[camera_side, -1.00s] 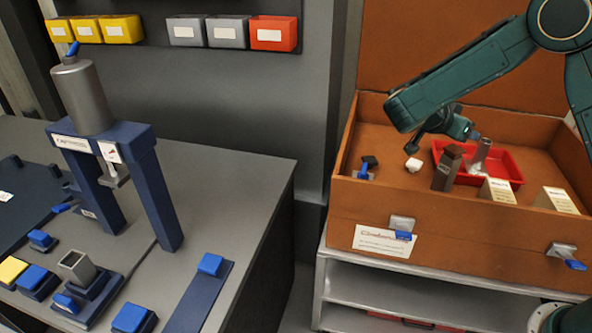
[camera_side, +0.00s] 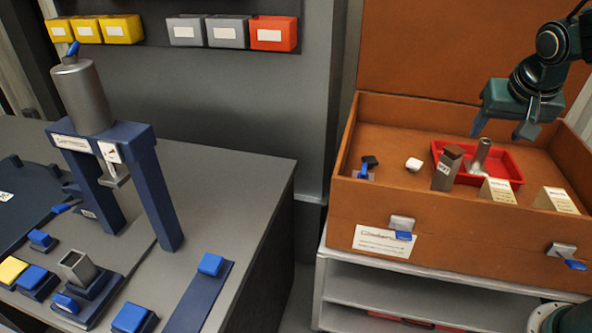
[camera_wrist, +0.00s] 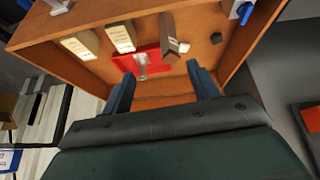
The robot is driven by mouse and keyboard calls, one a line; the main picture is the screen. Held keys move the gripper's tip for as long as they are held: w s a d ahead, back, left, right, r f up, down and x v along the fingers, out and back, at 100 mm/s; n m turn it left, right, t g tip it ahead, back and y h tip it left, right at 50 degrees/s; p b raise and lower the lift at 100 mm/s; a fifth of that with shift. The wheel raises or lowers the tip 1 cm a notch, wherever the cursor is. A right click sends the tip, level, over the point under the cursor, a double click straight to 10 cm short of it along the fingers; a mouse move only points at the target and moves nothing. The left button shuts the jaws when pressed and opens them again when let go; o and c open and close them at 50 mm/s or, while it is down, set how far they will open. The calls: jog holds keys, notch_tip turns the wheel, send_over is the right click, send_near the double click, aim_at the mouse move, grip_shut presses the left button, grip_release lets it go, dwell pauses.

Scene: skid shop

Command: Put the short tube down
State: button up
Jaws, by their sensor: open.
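A short grey metal tube (camera_side: 481,155) stands, leaning slightly, in the red tray (camera_side: 508,163) inside the brown case. It also shows in the wrist view (camera_wrist: 142,68), over the red tray (camera_wrist: 123,62). My gripper (camera_side: 502,128) is open and empty, above and to the right of the tube and apart from it. In the wrist view, the two fingers of my gripper (camera_wrist: 160,75) are spread wide with nothing between them. The lower end of the tube is partly hidden by items in front of it in the side view.
A dark square post with a brown top (camera_side: 446,172) stands just left of the tube. Cream labelled blocks (camera_side: 497,190) stand in front. A white piece (camera_side: 413,164) lies further left. The case wall (camera_side: 470,227) borders the area. A press (camera_side: 110,140) stands on the left bench.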

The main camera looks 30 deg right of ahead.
jog(key=s+a+n+t+y, duration=0.1)
jog(key=s+a+n+y, duration=0.1)
jog(key=s+a+n, duration=0.2)
jog(key=s+a+r+n+y, duration=0.1)
jog(key=s+a+n, duration=0.3)
jog(key=s, duration=0.4)
jog(key=shift+s+a+r+n+t+y, duration=0.15)
jog(key=shift+s+n+t+y, duration=0.2)
jog(key=shift+y, duration=0.25)
dwell(0.4)
